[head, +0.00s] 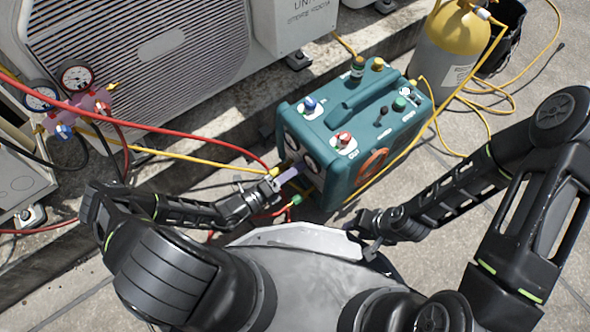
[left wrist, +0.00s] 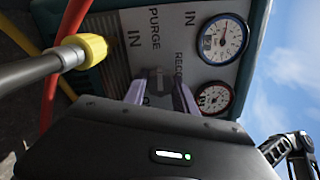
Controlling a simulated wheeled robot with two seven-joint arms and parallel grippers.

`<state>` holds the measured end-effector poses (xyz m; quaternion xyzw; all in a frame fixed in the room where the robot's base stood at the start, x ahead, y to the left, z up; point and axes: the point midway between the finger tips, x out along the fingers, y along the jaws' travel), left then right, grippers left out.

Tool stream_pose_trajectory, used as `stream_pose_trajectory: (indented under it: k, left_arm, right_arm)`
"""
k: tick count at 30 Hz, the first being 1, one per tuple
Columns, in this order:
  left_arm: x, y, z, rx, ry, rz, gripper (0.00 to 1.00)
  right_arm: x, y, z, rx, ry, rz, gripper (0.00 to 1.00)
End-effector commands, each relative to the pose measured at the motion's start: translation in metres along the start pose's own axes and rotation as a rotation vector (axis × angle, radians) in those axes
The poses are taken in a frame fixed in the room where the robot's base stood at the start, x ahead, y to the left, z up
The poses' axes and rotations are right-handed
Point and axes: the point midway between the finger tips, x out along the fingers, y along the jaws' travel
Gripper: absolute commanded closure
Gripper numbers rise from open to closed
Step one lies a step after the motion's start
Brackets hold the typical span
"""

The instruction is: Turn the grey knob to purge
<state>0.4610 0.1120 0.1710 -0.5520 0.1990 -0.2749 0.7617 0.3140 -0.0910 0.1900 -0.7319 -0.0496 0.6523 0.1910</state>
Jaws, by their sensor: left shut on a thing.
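The teal machine (head: 345,125) stands on the paving. Its end panel (left wrist: 125,45) bears the words PURGE, RECOVER (partly hidden) and IN, and two round gauges. The grey knob (left wrist: 158,79) is on this panel, between the pale fingers of my left gripper (left wrist: 160,92). In the head view, my left gripper (head: 289,176) reaches the panel and covers the knob. It is shut on the knob. Which word the knob points to is unclear. My right gripper (head: 372,246) is low, near my base, away from the machine; its jaws are too small to read.
A yellow hose fitting (left wrist: 92,47) and a red hose (left wrist: 67,20) are close beside my left gripper. Red and yellow hoses run to the gauge manifold (head: 84,106). A condenser (head: 130,50) stands behind. A yellow-topped cylinder (head: 451,45) stands at the back right.

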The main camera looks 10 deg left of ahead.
Motion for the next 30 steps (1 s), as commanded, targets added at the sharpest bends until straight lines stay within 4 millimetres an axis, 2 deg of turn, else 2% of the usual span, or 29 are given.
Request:
stream_pose_trajectory:
  k: [1,8,19,23,30]
  left_arm:
    - [-0.001,0.001,0.0,0.001,0.0,0.003,0.64]
    - [0.0,0.001,0.0,0.001,0.0,0.001,0.45]
    - [-0.005,0.0,0.001,0.002,0.0,0.001,0.45]
    - [-0.019,-0.001,0.001,0.002,0.0,0.003,0.45]
    - [-0.059,-0.001,0.001,0.002,0.0,0.003,0.45]
  right_arm:
    - [0.0,0.0,0.0,0.0,0.0,0.0,0.64]
    - [0.0,0.0,0.0,0.0,0.0,0.0,0.64]
    - [-0.002,-0.001,0.0,0.0,0.0,0.0,0.64]
    - [-0.006,-0.002,0.001,-0.001,-0.001,0.001,0.64]
    - [-0.015,-0.005,0.002,-0.002,-0.002,0.003,0.64]
